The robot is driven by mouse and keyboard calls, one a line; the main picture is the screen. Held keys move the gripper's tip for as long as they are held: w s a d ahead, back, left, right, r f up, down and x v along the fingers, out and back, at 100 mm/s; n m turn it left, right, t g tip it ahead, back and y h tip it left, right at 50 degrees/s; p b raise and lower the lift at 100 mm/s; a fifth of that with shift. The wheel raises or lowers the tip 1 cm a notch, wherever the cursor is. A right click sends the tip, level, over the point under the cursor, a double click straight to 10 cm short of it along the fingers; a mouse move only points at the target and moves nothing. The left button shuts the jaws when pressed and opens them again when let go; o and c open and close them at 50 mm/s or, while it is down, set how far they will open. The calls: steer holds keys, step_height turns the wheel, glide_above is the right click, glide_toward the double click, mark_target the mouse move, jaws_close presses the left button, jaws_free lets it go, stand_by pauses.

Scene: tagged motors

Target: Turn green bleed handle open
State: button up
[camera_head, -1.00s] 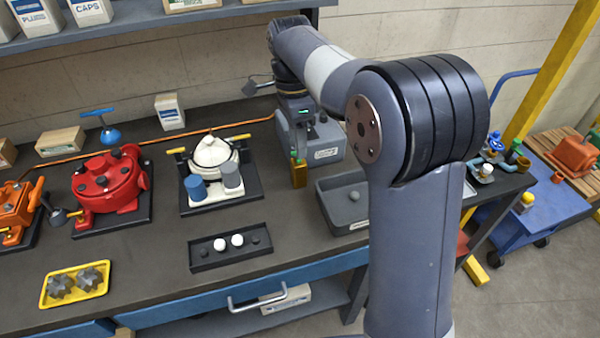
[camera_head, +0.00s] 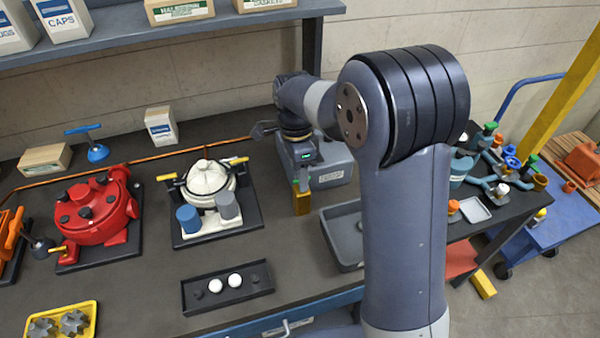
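At the right end of the bench, small green parts show on a teal pipe assembly (camera_head: 495,185). One green knob (camera_head: 490,128) is at its back and another green part (camera_head: 531,160) is at its right. I cannot tell which one is the bleed handle, or whether it is turned. My gripper (camera_head: 303,181) points down at the back middle of the bench, well left of that assembly. It is at the top of a small brass-coloured block or bottle (camera_head: 302,203). Its fingers are too small and dark to tell their opening or whether they touch it.
A white motor (camera_head: 209,179) and a red motor (camera_head: 92,213) stand to the left. A grey bin (camera_head: 341,243) is in front of my gripper, partly behind my arm. A black tray (camera_head: 205,301) holds small balls. A blue cart (camera_head: 545,230) stands beyond the right end.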

jaws_close()
stand_by(0.3)
